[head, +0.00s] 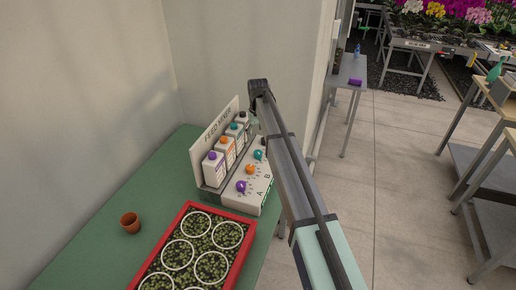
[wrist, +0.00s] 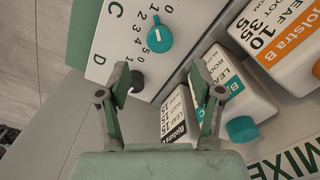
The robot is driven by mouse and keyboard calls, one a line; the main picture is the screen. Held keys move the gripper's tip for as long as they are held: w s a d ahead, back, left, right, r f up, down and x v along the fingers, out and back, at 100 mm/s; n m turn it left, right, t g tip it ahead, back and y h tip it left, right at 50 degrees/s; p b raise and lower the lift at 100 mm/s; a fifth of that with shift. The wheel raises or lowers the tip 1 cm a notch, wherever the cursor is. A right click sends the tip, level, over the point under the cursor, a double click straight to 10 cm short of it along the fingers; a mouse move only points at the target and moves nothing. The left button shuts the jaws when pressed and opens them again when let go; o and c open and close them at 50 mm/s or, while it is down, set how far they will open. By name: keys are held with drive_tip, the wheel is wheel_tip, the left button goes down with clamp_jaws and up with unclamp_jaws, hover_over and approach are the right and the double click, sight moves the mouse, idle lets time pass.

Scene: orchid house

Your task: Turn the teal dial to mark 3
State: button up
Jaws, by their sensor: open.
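The teal dial (wrist: 159,38) sits on the white panel of the feed mixer, beside the letter C and an arc of small numbers. A short white line shows on it; I cannot tell surely which mark it points to. In the head view the teal dial (head: 258,155) is beyond the orange and purple dials. My gripper (wrist: 161,78) is open and empty in the wrist view, its fingertips spread below the teal dial and apart from it. The left finger is close to the black dial (wrist: 137,82) by letter D and partly overlaps it. In the head view my arm mostly hides the gripper.
Bottles with teal, orange, purple and dark caps (head: 227,152) stand in a row behind the dials. A red tray of seedlings (head: 250,243) and a terracotta pot (head: 130,223) are on the green bench (head: 97,225). A wall rises close behind the mixer.

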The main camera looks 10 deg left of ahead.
sight(258, 152)
wheel_tip(258, 152, down, 8)
drive_tip(key=shift+f+p, duration=0.1)
drive_tip(key=shift+p, duration=1)
drive_tip(key=c, duration=1.1)
